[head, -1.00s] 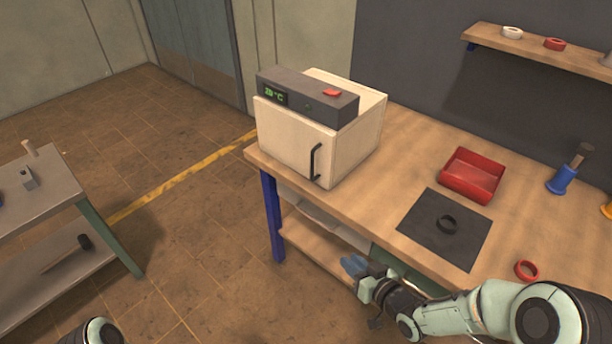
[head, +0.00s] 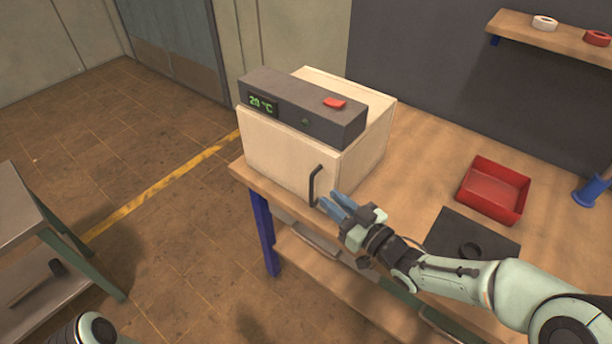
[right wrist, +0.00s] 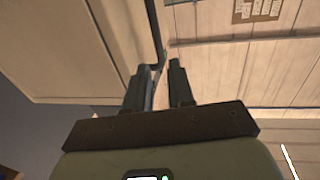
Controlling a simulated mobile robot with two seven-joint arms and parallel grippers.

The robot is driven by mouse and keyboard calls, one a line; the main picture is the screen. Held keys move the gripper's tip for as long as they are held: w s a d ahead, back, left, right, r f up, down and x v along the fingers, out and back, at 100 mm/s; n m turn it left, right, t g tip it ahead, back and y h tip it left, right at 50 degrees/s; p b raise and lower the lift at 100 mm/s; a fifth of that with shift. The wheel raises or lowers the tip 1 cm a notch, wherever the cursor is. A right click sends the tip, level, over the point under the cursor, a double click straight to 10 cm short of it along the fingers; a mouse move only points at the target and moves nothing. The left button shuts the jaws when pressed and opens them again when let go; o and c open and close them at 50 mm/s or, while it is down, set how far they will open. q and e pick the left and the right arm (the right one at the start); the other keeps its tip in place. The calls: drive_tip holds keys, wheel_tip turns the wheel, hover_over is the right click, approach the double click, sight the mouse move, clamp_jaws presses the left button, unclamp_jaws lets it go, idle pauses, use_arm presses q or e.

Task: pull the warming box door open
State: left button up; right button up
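The warming box (head: 375,150) is a pale wooden box on the workbench, with a dark control panel (head: 300,108) reading 20 °C. Its front door (head: 275,155) is shut, with a black upright bar handle (head: 314,186) near its right edge. My right gripper (head: 332,203) has its blue fingers at the handle's lower end. In the right wrist view the gripper (right wrist: 160,88) is open, its fingers apart. A thin dark bar, apparently the handle (right wrist: 155,45), lines up with the gap between them; contact cannot be told. My left gripper is out of view.
A wall shelf (head: 560,38) is above. A side table (head: 22,215) stands left. Floor before the door is clear.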

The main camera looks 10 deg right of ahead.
sight(313, 185)
drive_tip(key=x, duration=0.9)
drive_tip(key=shift+w+f, duration=0.1)
drive_tip(key=shift+w, duration=0.25)
clamp_jaws()
